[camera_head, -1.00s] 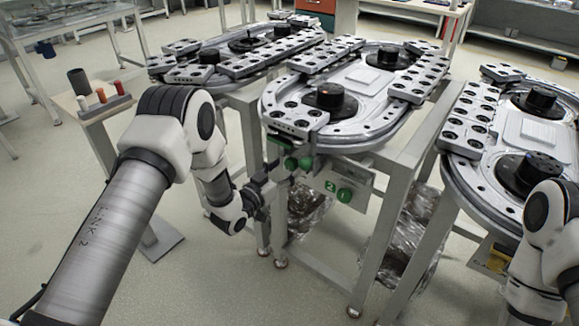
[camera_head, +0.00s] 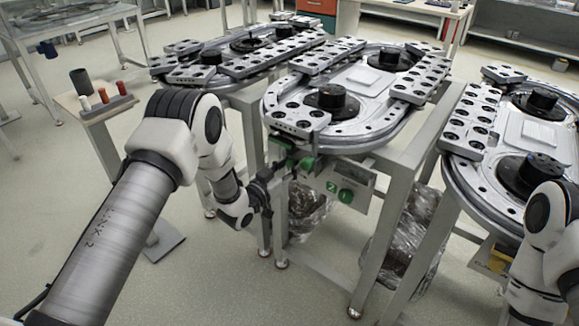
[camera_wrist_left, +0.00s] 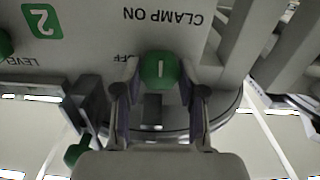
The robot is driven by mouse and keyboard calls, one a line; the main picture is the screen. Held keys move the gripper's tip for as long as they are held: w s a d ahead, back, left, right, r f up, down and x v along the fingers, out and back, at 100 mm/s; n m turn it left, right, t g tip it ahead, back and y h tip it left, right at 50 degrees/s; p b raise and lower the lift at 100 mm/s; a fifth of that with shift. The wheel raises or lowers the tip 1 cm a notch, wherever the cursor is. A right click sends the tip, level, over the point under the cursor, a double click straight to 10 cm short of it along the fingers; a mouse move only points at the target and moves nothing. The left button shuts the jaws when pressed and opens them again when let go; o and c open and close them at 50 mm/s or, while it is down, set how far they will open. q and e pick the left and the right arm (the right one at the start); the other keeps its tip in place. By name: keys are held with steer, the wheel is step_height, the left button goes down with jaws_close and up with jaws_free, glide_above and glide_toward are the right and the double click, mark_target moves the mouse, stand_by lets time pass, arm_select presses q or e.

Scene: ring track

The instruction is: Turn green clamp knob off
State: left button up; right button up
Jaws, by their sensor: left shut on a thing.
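The green clamp knob (camera_wrist_left: 158,70) shows in the left wrist view, with a short white mark running up and down the picture. It sits between the fingers of my left gripper (camera_wrist_left: 158,90), which is shut on it. The panel text "CLAMP ON" and "OFF" appears upside down around it. In the head view my left gripper (camera_head: 283,168) is at the panel under the front end of the middle track, and green parts show beside it. The knob is largely hidden by the gripper there. My right gripper is out of view; only part of the right arm shows.
A green "2" label (camera_wrist_left: 42,20) is beside the clamp knob. The panel (camera_head: 338,181) hangs below the middle ring track (camera_head: 372,120). Metal table legs and plastic-wrapped bundles (camera_head: 308,212) stand underneath. A small stand (camera_head: 95,108) with colored cylinders is at left. Floor is open in front.

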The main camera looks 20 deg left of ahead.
arm_select(q)
steer(key=n, duration=0.4)
steer(key=shift+a+b, duration=0.1)
steer(key=shift+b, duration=0.2)
steer(key=n, duration=0.4)
steer(key=shift+n, duration=0.3)
steer(key=n, duration=0.4)
steer(key=shift+w+a+n+b, duration=0.1)
steer(key=shift+n+b, duration=0.2)
steer(key=shift+b, duration=0.1)
steer(key=n, duration=0.4)
steer(key=shift+f, duration=0.1)
steer(key=o, duration=1.2)
steer(key=shift+c, duration=0.2)
steer(key=shift+a, duration=0.1)
